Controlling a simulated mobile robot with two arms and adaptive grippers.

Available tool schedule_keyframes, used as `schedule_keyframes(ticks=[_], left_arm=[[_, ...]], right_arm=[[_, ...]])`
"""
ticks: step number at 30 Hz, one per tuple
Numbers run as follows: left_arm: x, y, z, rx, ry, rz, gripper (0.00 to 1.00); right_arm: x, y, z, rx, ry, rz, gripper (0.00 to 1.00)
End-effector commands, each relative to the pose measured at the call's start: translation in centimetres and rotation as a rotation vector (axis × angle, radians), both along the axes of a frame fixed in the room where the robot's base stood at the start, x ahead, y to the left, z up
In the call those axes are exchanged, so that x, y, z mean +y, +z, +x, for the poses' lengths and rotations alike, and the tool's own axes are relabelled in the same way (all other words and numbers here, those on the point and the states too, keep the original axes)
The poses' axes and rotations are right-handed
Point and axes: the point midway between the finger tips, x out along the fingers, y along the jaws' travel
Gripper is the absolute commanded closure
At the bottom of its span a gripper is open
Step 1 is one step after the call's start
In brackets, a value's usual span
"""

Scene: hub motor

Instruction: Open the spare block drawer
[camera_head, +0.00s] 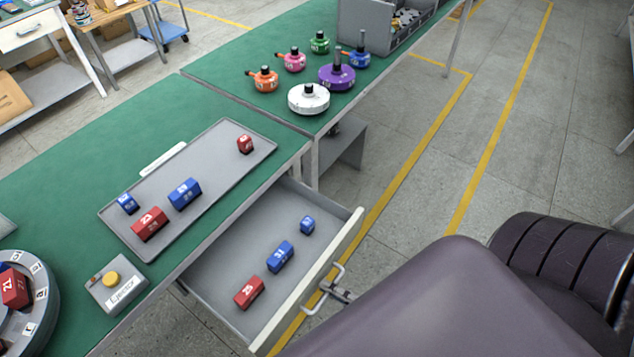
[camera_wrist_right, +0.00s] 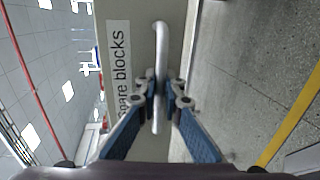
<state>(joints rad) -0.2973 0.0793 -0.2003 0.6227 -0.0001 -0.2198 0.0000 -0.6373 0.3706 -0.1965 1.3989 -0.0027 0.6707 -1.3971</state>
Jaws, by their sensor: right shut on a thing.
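The spare block drawer (camera_head: 228,285) is pulled out from under the green workbench in the head view. It holds a red block (camera_head: 249,292), a blue block (camera_head: 281,256) and a smaller blue block (camera_head: 307,225). Its front (camera_head: 318,277) carries a metal bar handle (camera_head: 324,293). In the right wrist view the drawer label (camera_wrist_right: 119,68) reads "spare blocks", partly hidden. My right gripper (camera_wrist_right: 160,101) is shut on the handle (camera_wrist_right: 160,45); in the head view my arm hides most of it. My left gripper is not in view.
A grey tray (camera_head: 208,208) with several red and blue blocks lies on the bench (camera_head: 62,208). A box with a yellow button (camera_head: 117,289) and a round numbered fixture (camera_head: 38,309) stand nearby. Colored hub motors (camera_head: 309,98) stand farther back. The floor at the right is clear.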

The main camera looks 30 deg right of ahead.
Motion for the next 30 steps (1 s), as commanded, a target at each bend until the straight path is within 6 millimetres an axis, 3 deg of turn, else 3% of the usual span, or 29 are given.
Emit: schedule_keyframes(ticks=[16, 18, 30], left_arm=[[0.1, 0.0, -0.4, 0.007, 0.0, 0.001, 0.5], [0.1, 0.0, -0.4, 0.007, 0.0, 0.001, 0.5], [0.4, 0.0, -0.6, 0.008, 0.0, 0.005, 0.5]], right_arm=[[-0.4, -0.1, -0.9, 0.002, -0.001, 0.0, 1.0], [-0.4, -0.1, -0.9, 0.002, -0.001, 0.0, 0.86], [-0.6, 0.1, -1.6, 0.002, -0.001, 0.0, 0.85]])
